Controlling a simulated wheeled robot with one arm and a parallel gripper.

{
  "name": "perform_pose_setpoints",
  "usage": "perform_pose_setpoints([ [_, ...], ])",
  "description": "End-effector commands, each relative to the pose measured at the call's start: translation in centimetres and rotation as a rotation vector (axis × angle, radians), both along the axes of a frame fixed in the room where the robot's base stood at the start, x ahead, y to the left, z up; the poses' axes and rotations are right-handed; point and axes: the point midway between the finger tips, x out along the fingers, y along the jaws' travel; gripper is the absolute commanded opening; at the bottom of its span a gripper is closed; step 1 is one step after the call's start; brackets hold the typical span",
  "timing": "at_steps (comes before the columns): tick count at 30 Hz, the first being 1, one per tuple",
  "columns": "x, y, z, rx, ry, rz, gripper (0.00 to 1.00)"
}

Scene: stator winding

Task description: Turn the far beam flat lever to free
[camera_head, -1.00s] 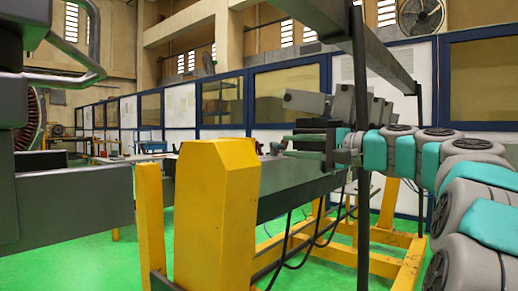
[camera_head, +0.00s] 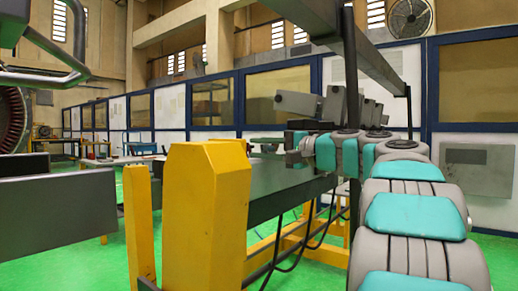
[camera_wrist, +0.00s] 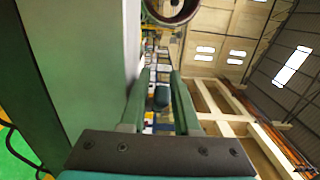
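My gripper (camera_head: 262,147) points left over the dark beam (camera_head: 285,182) in the head view. In the wrist view, its two green fingers (camera_wrist: 160,100) stand apart. A small dark blue-green knob (camera_wrist: 161,97) shows in the gap between them, with space on both sides; I cannot tell how far ahead it is or whether it is the lever's end. A dark round ring (camera_wrist: 172,8) is at the top of the wrist view. The flat lever itself cannot be made out clearly in either view.
A yellow post (camera_head: 205,215) stands in front of the beam in the head view. A grey-green surface (camera_wrist: 75,60) fills the left of the wrist view, close to the fingers. Grey block-shaped parts (camera_head: 298,102) stand behind my wrist. Green floor is open at the lower left.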

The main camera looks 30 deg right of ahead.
Motion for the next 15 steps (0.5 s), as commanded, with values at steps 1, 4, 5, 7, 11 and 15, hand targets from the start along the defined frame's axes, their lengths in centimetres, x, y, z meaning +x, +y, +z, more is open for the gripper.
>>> perform_pose_setpoints([
  [1,0.20,0.06,-0.01,0.000,0.000,0.000,0.30],
  [4,0.38,0.15,0.02,0.000,-0.001,0.000,0.30],
  [5,0.39,0.16,0.02,0.000,-0.001,0.000,0.30],
  [7,0.39,0.16,0.02,0.000,-0.001,0.000,0.30],
  [11,0.37,0.19,0.03,0.000,-0.001,0.000,0.26],
  [15,0.36,0.19,0.02,0.000,-0.001,0.001,0.10],
])
